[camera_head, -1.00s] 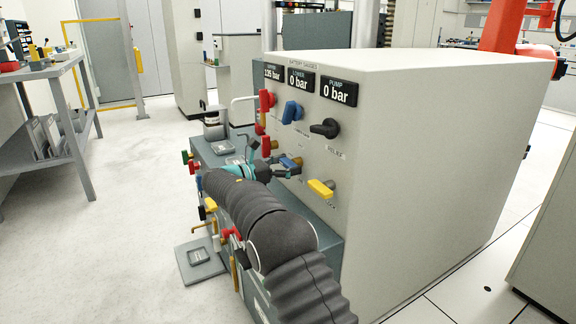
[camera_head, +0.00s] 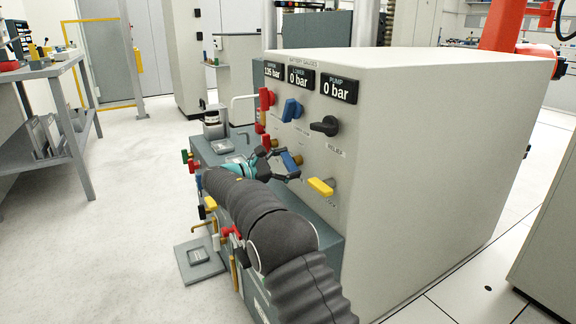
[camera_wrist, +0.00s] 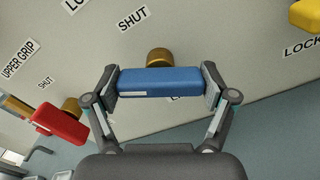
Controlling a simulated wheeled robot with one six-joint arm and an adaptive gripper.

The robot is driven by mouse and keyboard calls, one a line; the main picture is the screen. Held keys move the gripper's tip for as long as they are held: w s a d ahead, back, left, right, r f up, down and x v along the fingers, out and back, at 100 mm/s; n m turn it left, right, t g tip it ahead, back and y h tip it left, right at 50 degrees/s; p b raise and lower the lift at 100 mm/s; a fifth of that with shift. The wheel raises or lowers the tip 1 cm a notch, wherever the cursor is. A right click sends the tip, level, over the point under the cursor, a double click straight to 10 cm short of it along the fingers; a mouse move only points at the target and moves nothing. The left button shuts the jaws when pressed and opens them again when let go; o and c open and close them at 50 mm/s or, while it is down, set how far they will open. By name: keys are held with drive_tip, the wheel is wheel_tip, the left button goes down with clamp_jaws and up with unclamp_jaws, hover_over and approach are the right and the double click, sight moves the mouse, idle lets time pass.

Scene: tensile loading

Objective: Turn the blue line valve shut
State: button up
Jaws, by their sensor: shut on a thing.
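The blue line valve's bar handle (camera_head: 290,160) is on the front face of the light grey cabinet, low between a red handle and a yellow one. In the wrist view the blue handle (camera_wrist: 158,83) lies nearly level across the picture, in front of its brass stem (camera_wrist: 159,57). My gripper (camera_wrist: 158,86) is shut on it, with one finger pad pressed on each end. In the head view my gripper (camera_head: 279,163) reaches it from the left, and my arm hides part of the bench below. A "SHUT" label (camera_wrist: 134,18) is above the handle; another label behind it is mostly hidden.
A red handle (camera_wrist: 60,124) is to the left and a yellow handle (camera_wrist: 305,15) to the right in the wrist view. Above are another blue handle (camera_head: 292,110), a black knob (camera_head: 325,126) and gauges, the pump one (camera_head: 339,90) reading 0 bar. Floor at left is open.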

drive_tip(key=m+b, duration=0.3)
drive_tip(key=m, duration=0.3)
drive_tip(key=shift+f, duration=0.15)
drive_tip(key=m+b, duration=0.3)
drive_tip(key=m, duration=0.3)
drive_tip(key=shift+b, duration=0.3)
drive_tip(key=o, duration=1)
drive_tip(key=v, duration=1.2)
